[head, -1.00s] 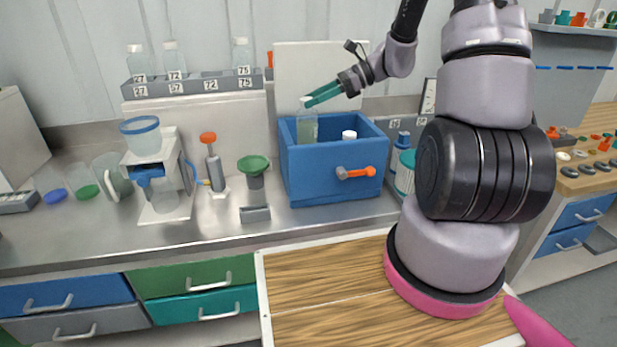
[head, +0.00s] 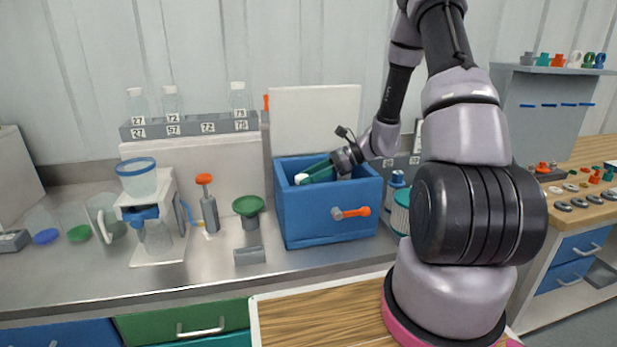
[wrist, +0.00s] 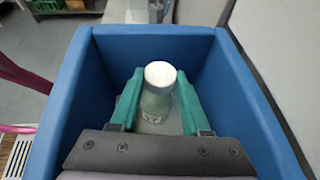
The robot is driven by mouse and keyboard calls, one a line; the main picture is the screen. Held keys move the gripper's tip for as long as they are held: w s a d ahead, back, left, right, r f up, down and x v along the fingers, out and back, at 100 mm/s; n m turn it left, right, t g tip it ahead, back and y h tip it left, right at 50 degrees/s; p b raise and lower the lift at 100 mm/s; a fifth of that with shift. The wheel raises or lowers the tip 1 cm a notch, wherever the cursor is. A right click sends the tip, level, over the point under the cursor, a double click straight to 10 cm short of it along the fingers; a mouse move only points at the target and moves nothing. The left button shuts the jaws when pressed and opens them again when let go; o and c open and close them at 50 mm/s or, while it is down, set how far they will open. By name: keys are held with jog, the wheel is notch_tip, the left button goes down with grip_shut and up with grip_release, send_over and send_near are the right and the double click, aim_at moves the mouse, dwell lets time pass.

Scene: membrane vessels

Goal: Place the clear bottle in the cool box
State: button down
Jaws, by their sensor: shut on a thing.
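The blue cool box (head: 300,222) stands open on the steel counter, with an orange-and-grey latch on its front. My gripper (head: 312,174) reaches down into its mouth from the right. In the wrist view, the teal fingers (wrist: 160,98) are shut around a clear bottle (wrist: 156,108) with a white cap and a dark-marked label. The bottle is upright between the box's blue walls (wrist: 75,85). In the head view only its white cap (head: 301,178) shows above the front wall. Whether its base touches the box floor is hidden.
A pale panel (head: 315,115) stands upright behind the box. A grey rack (head: 190,128) with several clear bottles is at the back left. A green funnel (head: 249,205), an orange-topped stand (head: 207,205) and a coffee-maker-like device (head: 150,210) stand left of the box.

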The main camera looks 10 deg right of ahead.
jog(key=shift+f, duration=0.1)
jog(key=shift+c, duration=1.9)
grip_release()
jog(key=v, duration=1.2)
jog(key=shift+a, duration=0.1)
jog(key=s+a+r+n+t+h, duration=0.2)
jog(key=s+r+n+h, duration=0.3)
jog(key=s+r, duration=0.5)
jog(key=s+a+r+n+t+h, duration=0.2)
jog(key=s+r+n+h, duration=0.3)
jog(key=s+r+n, duration=0.5)
notch_tip(320, 180, up, 5)
jog(key=shift+a+f+n+t+h, duration=0.2)
jog(key=shift+a+n+t+h, duration=0.15)
jog(key=shift+t, duration=0.35)
